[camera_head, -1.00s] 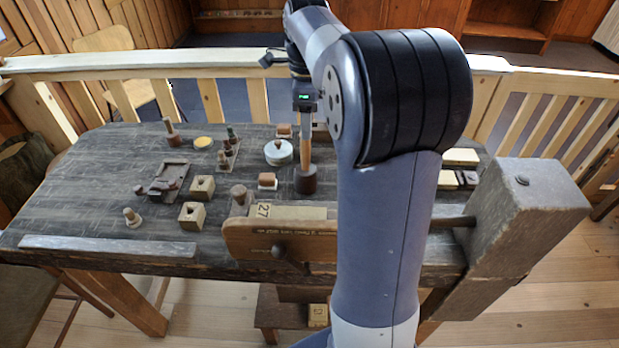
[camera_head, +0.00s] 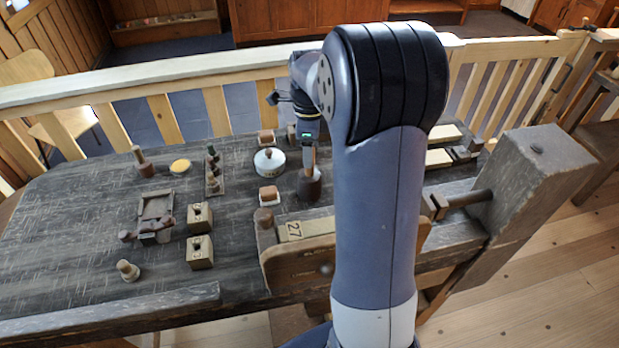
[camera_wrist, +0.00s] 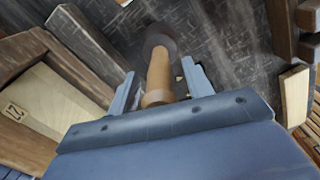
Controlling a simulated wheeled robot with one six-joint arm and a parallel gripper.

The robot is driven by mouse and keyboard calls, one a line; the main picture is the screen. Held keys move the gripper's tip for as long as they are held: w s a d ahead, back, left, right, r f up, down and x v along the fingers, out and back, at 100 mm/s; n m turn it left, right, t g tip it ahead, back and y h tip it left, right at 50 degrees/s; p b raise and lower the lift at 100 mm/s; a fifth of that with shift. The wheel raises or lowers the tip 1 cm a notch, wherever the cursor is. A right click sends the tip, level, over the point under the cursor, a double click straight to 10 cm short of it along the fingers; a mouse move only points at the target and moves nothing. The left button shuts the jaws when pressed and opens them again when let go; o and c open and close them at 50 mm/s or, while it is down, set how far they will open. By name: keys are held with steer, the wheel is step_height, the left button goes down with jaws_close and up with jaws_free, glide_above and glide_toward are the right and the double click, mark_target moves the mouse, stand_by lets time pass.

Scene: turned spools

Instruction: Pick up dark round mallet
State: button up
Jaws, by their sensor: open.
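The mallet (camera_head: 309,188) stands on its dark round head on the workbench, with its light wooden handle pointing up. In the wrist view the dark head (camera_wrist: 158,40) is beyond my fingertips, and the tan handle runs back between my two fingers. My gripper (camera_wrist: 158,80) is open around the handle, with a gap visible on the right side; contact on the left is hard to tell. In the head view my gripper (camera_head: 308,146) is above the mallet head, at the handle, and my arm hides part of the bench to the right.
A white lidded pot (camera_head: 269,162) and a small block with a brown top (camera_head: 269,195) stand just left of the mallet. A board marked 27 (camera_head: 305,228) lies in front, by the vise jaw (camera_head: 300,268). Several spools and blocks stand farther left.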

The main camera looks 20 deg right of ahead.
steer(key=shift+f, duration=0.3)
steer(key=shift+c, duration=0.3)
jaws_close()
